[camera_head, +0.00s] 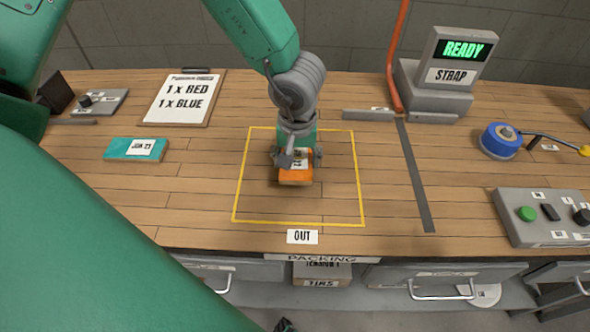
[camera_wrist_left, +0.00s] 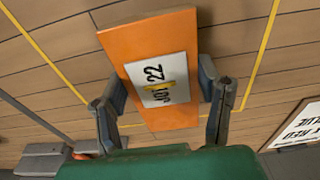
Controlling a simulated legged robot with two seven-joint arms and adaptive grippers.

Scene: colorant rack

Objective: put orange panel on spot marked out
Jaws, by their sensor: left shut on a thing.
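The orange panel (camera_head: 296,177) with a white label is inside the yellow outlined spot marked OUT (camera_head: 240,190), near its middle. My left gripper (camera_head: 297,157) reaches down from above and is shut on the panel; the fingers also show in the left wrist view (camera_wrist_left: 160,95). Whether the panel touches the wood or is slightly above it I cannot tell. The OUT label (camera_head: 302,237) sits at the front edge of the outline. My right gripper is not in view.
A teal panel (camera_head: 136,149) lies at left, below a clipboard (camera_head: 184,98) reading "1 x RED, 1 x BLUE". A grey strip (camera_head: 415,175) runs right of the outline. A READY display (camera_head: 463,50), blue reel (camera_head: 501,141) and button box (camera_head: 545,217) stand at right.

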